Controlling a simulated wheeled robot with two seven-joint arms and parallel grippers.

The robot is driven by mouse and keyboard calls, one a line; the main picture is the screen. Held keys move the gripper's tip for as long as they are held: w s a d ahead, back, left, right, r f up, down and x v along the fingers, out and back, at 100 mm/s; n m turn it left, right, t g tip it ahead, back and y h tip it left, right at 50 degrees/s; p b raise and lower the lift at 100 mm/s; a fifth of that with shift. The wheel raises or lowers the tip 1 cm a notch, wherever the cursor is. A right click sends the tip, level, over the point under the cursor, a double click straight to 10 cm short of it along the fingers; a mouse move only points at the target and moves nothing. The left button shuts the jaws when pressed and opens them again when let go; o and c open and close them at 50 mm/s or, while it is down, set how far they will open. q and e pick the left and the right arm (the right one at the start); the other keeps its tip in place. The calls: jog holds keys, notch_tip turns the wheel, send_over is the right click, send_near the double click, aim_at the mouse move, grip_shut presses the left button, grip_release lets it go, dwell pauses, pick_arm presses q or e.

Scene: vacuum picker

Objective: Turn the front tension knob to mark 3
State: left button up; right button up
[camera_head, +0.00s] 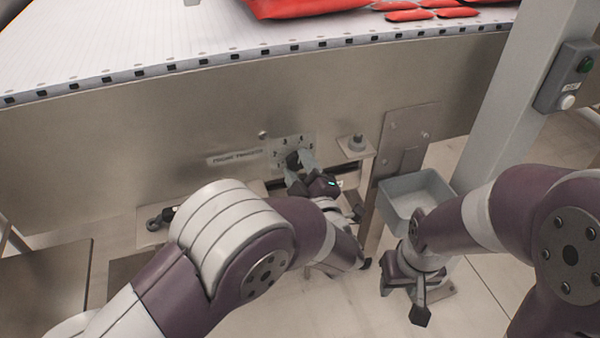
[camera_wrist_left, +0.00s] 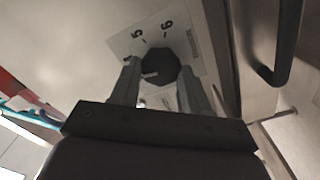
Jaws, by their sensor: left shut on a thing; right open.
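The front tension knob (camera_head: 293,158) is dark and sits on a pale dial plate (camera_head: 280,147) with printed numbers, on the metal side panel. A label reading "FRONT TENSION" (camera_head: 235,158) is left of it. My left gripper (camera_head: 298,168) is at the knob, its fingers on either side of it. In the left wrist view the dark knob (camera_wrist_left: 160,70) shows between the fingertips of my left gripper (camera_wrist_left: 158,78), with a light pointer line on its face. Part of the dial is hidden by the fingers. My right gripper (camera_head: 418,285) is low on the right, away from the knob, open and empty.
A grey open bin (camera_head: 415,190) stands right of the knob. A small bracket with a round peg (camera_head: 357,142) is nearer the knob. A post carries a control box with green and white buttons (camera_head: 567,77). Red packs (camera_head: 310,7) lie on the white belt above.

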pick_arm(q)
jog(key=n+b, duration=0.1)
jog(key=n, duration=0.1)
jog(key=n+b, duration=0.2)
jog(key=shift+f, duration=0.35)
jog(key=shift+r+n+b, duration=0.1)
jog(key=shift+n+b, duration=1)
jog(key=shift+n, duration=0.3)
jog(key=o, duration=1.1)
jog(key=shift+r, duration=0.1)
jog(key=shift+c, duration=0.2)
